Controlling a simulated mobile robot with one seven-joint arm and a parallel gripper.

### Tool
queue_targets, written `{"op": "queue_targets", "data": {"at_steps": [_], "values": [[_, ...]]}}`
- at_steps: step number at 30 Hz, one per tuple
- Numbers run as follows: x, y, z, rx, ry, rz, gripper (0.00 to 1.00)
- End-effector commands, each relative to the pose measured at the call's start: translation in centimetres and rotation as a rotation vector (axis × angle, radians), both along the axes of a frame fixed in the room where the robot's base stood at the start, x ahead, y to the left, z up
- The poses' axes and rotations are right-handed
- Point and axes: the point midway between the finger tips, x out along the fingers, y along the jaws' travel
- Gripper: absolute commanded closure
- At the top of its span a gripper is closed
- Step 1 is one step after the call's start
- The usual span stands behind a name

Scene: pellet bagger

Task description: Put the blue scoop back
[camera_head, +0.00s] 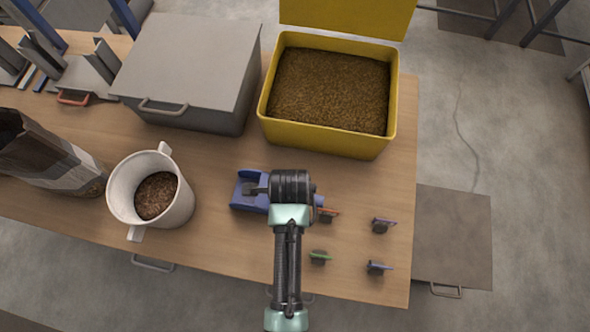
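The blue scoop (244,203) is on or just above the wooden table, in front of the yellow bin; I cannot tell whether it touches the table. Its open end faces left. My gripper (253,189) is over the scoop, with my dark wrist covering the scoop's right part. A bit of blue shows to the right of my wrist. The fingers are too small and hidden to show whether they are open or shut on it.
The open yellow bin (386,139) holds brown pellets. A grey lidded box (186,65) stands to its left. A white two-handled bucket (118,196) holds pellets, beside an open bag (48,158). Several small clips, one green (320,256), lie at right. Bare table (225,245) shows at front.

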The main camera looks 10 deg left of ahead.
Motion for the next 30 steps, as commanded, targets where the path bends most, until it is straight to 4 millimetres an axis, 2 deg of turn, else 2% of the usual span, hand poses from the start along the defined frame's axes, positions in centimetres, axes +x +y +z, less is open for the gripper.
{"op": "queue_targets", "data": {"at_steps": [11,12,16,17,25,30], "values": [[0.1,0.0,-0.5,0.001,-0.002,0.000,1.00],[0.0,0.0,-0.5,0.000,-0.001,0.000,0.63],[0.0,0.0,-0.5,0.000,-0.001,0.000,0.39],[0.0,0.0,-0.5,0.000,-0.001,0.000,0.36],[0.0,0.0,-0.4,0.000,-0.001,0.000,0.36],[-0.1,0.0,0.9,0.001,-0.003,0.000,0.36]]}}
